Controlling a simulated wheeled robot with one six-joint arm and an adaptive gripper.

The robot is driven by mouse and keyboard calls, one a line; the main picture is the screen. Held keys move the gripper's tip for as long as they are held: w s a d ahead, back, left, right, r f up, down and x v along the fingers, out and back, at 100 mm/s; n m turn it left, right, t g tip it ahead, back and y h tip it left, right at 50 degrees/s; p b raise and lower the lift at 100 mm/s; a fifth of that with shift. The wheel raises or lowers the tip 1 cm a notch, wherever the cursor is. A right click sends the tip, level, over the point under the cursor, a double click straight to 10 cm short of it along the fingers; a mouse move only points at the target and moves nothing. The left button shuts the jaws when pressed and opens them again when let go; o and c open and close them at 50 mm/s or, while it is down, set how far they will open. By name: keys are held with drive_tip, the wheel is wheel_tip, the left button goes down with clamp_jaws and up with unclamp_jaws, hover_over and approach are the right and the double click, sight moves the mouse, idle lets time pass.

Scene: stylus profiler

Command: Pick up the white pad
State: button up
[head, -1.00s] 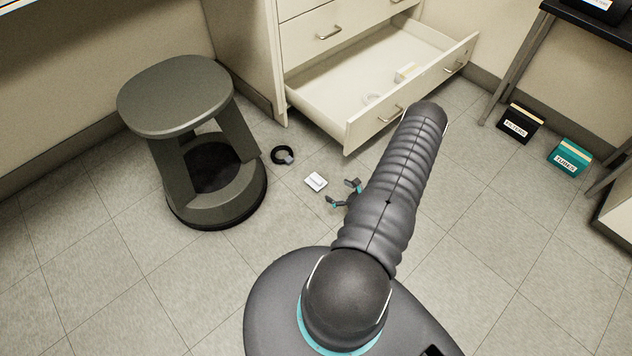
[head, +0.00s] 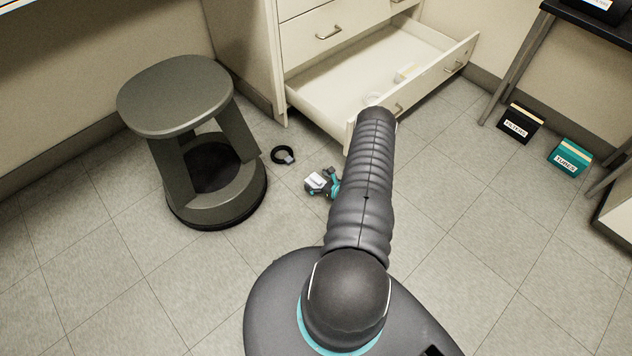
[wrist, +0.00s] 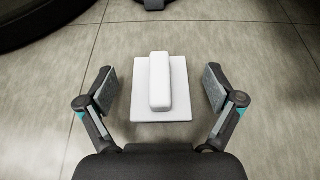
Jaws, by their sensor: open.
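The white pad (wrist: 143,104) lies on the tiled floor, a flat square with a raised white bar (wrist: 160,80) along its middle. In the head view the pad (head: 316,181) is in front of the open drawer, partly covered by my gripper (head: 322,187). In the wrist view my gripper (wrist: 160,90) is open, with one finger on each side of the pad and a gap of bare floor between each finger and the pad. Nothing is held.
A black ring with a grey tag (head: 283,155) lies on the floor behind the pad. A dark grey stool (head: 175,95) stands to the left. The open drawer (head: 350,130) juts out behind my arm. The black filters box (head: 517,124) and teal tubes box (head: 570,158) stand right.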

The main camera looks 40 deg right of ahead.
sight(315, 177)
drive_tip(key=shift+w+f, duration=0.25)
drive_tip(key=shift+w, duration=0.35)
drive_tip(key=c, duration=1.2)
drive_tip(key=shift+c, duration=0.2)
wheel_tip(315, 177, up, 10)
drive_tip(key=shift+p, duration=0.35)
